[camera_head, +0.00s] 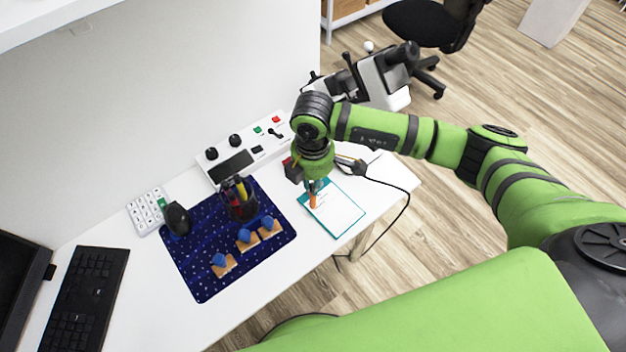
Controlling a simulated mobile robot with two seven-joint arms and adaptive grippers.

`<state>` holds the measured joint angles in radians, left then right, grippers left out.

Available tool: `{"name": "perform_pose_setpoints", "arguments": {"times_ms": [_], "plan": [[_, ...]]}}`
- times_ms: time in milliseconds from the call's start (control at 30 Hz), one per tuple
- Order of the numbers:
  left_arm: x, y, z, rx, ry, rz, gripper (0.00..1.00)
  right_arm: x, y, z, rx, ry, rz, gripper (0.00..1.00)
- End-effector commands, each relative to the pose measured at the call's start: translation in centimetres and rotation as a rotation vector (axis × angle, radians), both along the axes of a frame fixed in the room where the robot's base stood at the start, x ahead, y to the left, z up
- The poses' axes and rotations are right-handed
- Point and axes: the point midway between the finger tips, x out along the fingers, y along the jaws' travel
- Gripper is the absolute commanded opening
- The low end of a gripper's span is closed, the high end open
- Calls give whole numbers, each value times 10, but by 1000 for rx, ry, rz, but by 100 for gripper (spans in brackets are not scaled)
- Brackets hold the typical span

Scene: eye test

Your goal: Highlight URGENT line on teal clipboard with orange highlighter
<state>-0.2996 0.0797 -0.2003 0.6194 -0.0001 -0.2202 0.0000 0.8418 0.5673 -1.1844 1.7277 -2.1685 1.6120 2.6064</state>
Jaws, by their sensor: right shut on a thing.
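The teal clipboard (350,225) lies on the white table near its right end, with a white sheet (338,208) on it. My right gripper (312,187) points down over the clipboard's left upper part and is shut on the orange highlighter (313,200). The highlighter is upright, its lower end at or just above the sheet; I cannot tell whether it touches. The writing on the sheet is too small to read, and the gripper hides part of the clipboard's top. My left gripper is not in view.
A dark blue mat (205,272) left of the clipboard bears a pen cup (240,207) and several blue-knobbed wooden blocks (222,265). A white control panel (232,165) stands behind.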

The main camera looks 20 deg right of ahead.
Motion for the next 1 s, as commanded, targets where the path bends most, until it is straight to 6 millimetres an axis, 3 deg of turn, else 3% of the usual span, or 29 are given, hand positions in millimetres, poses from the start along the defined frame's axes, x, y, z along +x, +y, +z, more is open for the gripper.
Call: {"name": "perform_pose_setpoints", "arguments": {"times_ms": [1000], "plan": [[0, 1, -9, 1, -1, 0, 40, 0, 0, -12, 1, 0, 0, 0]]}}
